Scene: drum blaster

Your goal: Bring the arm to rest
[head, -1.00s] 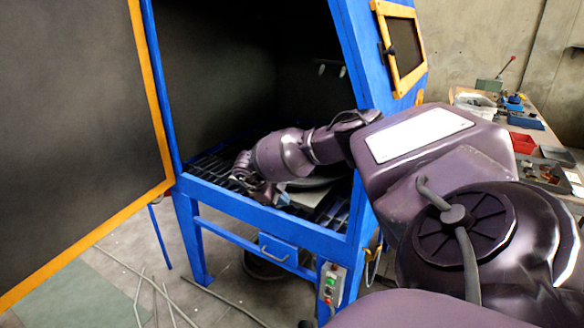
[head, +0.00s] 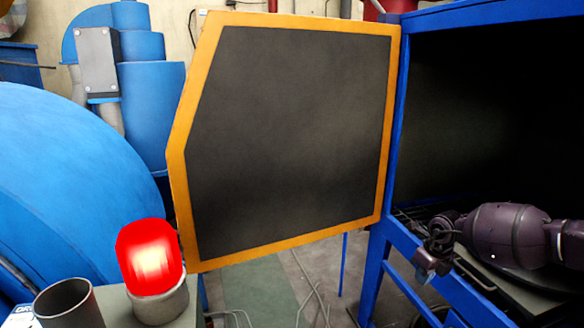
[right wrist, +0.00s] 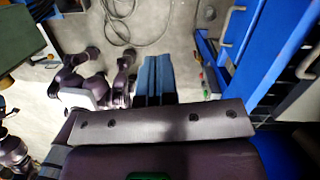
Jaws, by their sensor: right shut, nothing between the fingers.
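My right arm (head: 512,237) is purple and comes in from the right edge in the head view, at the opening of a blue cabinet. My right gripper (head: 432,250) is at its end, by the cabinet's front edge, small and dark there. In the right wrist view the two dark blue fingers of the gripper (right wrist: 154,78) lie together with nothing between them, above a grey floor. My left gripper does not show.
The blue cabinet (head: 402,262) stands open, its orange-framed door (head: 290,140) swung out left. A lit red lamp (head: 150,258) and a metal cup (head: 70,305) are at lower left. A large blue drum (head: 70,190) stands behind. Hoses lie on the floor (right wrist: 170,30).

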